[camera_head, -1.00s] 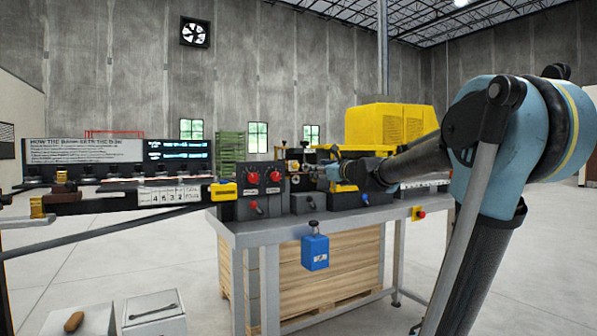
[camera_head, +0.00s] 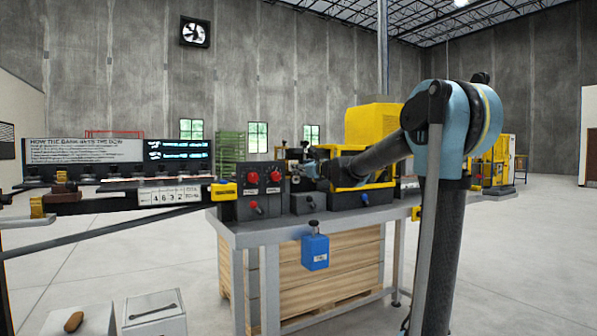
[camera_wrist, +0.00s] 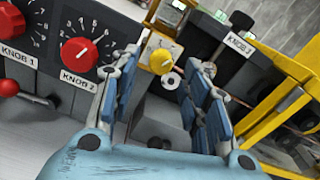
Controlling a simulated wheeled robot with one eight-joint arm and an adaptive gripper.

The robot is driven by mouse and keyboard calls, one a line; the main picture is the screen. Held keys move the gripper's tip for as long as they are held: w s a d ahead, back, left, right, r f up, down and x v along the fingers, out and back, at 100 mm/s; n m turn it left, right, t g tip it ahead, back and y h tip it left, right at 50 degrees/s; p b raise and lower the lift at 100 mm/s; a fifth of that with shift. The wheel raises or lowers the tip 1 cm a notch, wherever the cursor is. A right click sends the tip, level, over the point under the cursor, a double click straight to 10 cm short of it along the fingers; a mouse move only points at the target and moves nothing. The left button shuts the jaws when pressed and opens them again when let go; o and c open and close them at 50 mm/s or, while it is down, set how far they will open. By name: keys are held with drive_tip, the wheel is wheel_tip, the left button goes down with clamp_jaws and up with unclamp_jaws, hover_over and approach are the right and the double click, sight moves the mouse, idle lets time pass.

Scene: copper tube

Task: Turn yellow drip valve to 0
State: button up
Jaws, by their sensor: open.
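The yellow drip valve (camera_wrist: 160,62) is a round yellow knob with a pale pointer mark on a metal plate. In the wrist view it shows between my two blue fingers, beyond their tips. My gripper (camera_wrist: 165,75) is open and faces the knob, with a finger to each side of it. I see no contact between fingers and knob. The scale around the knob is too small to read. In the head view my gripper (camera_head: 310,168) is over the bench behind the knob panel, and the yellow knob cannot be made out there.
Red knobs labelled KNOB 1 (camera_wrist: 8,22) and KNOB 2 (camera_wrist: 78,52) sit left of my gripper on a dark panel. A yellow frame (camera_wrist: 285,105) stands close on the right. The bench (camera_head: 262,234) carries several boxes.

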drive_tip(key=shift+x, duration=1.2)
